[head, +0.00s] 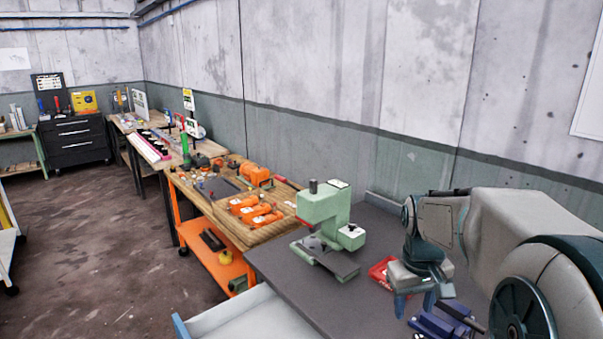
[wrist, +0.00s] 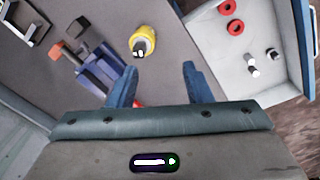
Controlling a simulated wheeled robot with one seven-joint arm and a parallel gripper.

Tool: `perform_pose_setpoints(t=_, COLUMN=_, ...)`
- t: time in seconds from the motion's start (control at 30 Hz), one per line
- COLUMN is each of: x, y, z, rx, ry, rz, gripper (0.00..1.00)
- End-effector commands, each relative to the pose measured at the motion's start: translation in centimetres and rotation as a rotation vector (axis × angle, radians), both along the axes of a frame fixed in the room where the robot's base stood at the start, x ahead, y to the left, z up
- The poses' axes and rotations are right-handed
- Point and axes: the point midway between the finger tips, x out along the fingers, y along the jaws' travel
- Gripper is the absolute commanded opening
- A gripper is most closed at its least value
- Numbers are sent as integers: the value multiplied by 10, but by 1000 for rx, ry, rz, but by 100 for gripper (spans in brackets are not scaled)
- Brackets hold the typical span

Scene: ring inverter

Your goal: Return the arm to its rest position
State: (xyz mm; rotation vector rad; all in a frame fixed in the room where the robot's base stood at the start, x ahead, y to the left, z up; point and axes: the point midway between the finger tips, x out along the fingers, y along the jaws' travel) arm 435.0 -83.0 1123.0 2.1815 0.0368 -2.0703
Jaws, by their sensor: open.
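My gripper (head: 420,302) hangs fingers-down over the dark bench at the lower right of the head view, beneath my bent arm. In the wrist view its two blue fingers (wrist: 158,78) are spread wide with nothing between them. A yellow round item (wrist: 144,42) with a dark and pale tip is on the bench just beyond the fingers. A blue vise (head: 438,325) is close to the gripper; it also shows in the wrist view (wrist: 98,72), left of the fingers. A bit of red shows beside the left finger.
A green press (head: 322,222) stands on the dark bench (head: 290,262), left of my arm. A red tray (head: 380,270) lies near the gripper. An open drawer (wrist: 208,42) holds red rings (wrist: 228,28) and small pale pieces. The wall (head: 410,160) runs behind the bench.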

Motion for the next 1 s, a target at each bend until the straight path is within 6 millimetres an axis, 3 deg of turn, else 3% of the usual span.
perform_pose_setpoints(t=0.03, x=-15, y=14, z=5, rx=-13, ry=-23, rz=-1, gripper=45)
perform_pose_setpoints(t=0.2, x=-62, y=46, z=11, rx=-16, ry=-101, rz=-33, gripper=45)
perform_pose_setpoints(t=0.5, x=-131, y=78, z=1, rx=59, ry=-217, rz=-79, gripper=45)
perform_pose_setpoints(t=0.7, x=-146, y=84, z=-5, rx=90, ry=-242, rz=-91, gripper=45)
perform_pose_setpoints(t=1.0, x=-146, y=84, z=-6, rx=92, ry=-242, rz=-92, gripper=45)
